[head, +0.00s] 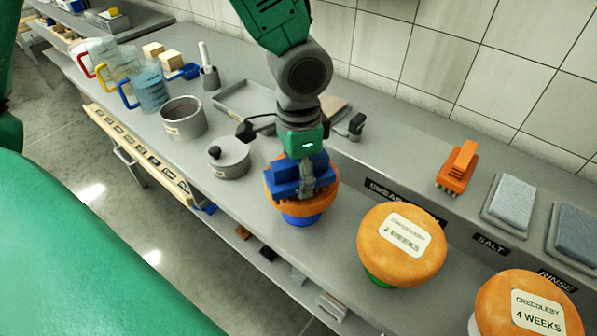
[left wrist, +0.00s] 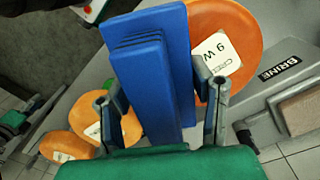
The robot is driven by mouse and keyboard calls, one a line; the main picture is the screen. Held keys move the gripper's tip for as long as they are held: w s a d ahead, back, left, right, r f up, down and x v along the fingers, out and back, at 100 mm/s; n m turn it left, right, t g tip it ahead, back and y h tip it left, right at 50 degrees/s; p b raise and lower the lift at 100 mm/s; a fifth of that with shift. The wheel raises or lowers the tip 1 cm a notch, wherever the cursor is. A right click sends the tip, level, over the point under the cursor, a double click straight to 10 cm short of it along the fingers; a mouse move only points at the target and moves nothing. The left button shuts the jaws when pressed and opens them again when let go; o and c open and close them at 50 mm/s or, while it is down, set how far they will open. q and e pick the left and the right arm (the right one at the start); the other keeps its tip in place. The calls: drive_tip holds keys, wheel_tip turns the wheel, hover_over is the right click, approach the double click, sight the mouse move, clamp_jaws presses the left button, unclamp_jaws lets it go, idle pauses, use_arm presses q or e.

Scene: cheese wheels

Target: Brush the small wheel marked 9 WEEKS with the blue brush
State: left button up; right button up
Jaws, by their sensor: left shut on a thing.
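The small orange wheel (head: 331,200) sits on a blue stand (head: 302,219) in the head view, mostly hidden under my gripper. In the left wrist view the wheel (left wrist: 242,22) shows a white label (left wrist: 216,55) reading "9 W", partly covered. My left gripper (head: 307,185) is shut on the blue brush (head: 284,179), directly over this wheel. In the left wrist view the brush's blue block (left wrist: 150,75) lies between the fingers and covers part of the wheel. I cannot tell whether its bristles touch the wheel. My right gripper is not in view.
Wheels marked 2 WEEKS (head: 386,240) and 4 WEEKS (head: 510,305) stand to the right. An orange brush (head: 455,172) and grey slabs (head: 510,200) lie behind them. A lidded pot (head: 229,162), an open pot (head: 183,120) and jugs (head: 150,92) stand left.

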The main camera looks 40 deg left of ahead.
use_arm(q)
drive_tip(key=shift+a+f, duration=0.4)
drive_tip(key=shift+f, duration=0.15)
drive_tip(key=shift+f+b, duration=0.1)
drive_tip(key=shift+b, duration=0.2)
drive_tip(key=shift+d+f, duration=0.3)
drive_tip(key=shift+f, duration=0.05)
drive_tip(key=shift+d, duration=0.15)
